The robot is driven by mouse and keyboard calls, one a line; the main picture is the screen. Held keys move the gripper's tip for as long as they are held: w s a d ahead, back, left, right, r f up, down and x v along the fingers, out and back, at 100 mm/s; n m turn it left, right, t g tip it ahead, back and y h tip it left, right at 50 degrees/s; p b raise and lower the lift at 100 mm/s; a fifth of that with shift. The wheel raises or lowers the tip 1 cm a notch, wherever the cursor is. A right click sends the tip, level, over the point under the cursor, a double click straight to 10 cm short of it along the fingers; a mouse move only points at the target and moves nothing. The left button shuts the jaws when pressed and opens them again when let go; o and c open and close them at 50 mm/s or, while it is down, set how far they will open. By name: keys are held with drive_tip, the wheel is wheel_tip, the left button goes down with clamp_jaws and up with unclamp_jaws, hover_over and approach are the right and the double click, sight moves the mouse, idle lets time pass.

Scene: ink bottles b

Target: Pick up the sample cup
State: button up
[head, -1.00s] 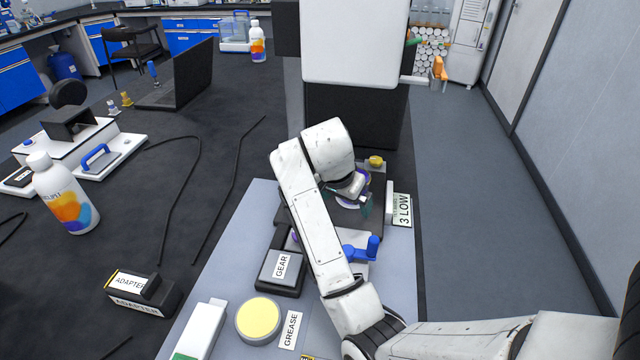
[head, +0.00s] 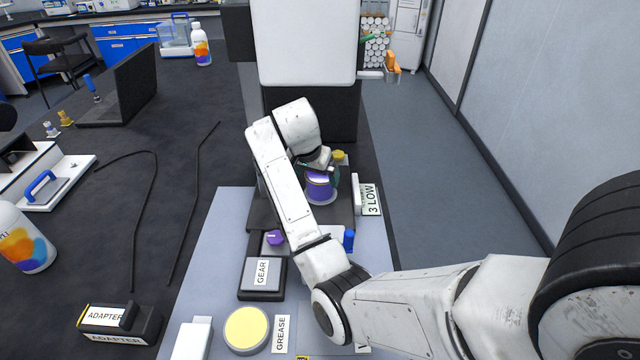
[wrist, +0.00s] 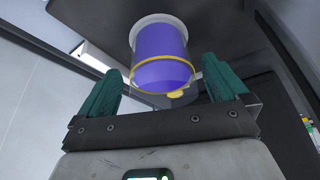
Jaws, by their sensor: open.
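The sample cup looks like a purple cylinder with a pale band at one end and a thin yellow ring. It shows in the head view (head: 319,188), on the dark platform of the bench, and large in the wrist view (wrist: 163,58). My gripper (head: 321,172) is at the cup, its upper part partly covered by my wrist. In the wrist view my gripper (wrist: 162,68) is open, with one teal finger on each side of the cup's outline. Gaps show on both sides, so it is not gripped. I cannot tell how deep the cup sits between the fingers.
A yellow knob (head: 339,155) is just behind the cup, and a "3 LOW" label (head: 372,199) stands to its right. A blue handle (head: 349,240), a purple knob (head: 275,238) and a GEAR block (head: 262,275) are nearer. A large white-and-black machine (head: 305,45) rises behind.

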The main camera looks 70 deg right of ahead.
drive_tip(key=d, duration=0.3)
drive_tip(key=shift+d, duration=0.15)
drive_tip(key=shift+p+x, duration=0.5)
drive_tip(key=shift+x, duration=0.6)
drive_tip(key=shift+f, duration=0.4)
drive_tip(key=c, duration=1.1)
drive_tip(key=shift+r, duration=0.1)
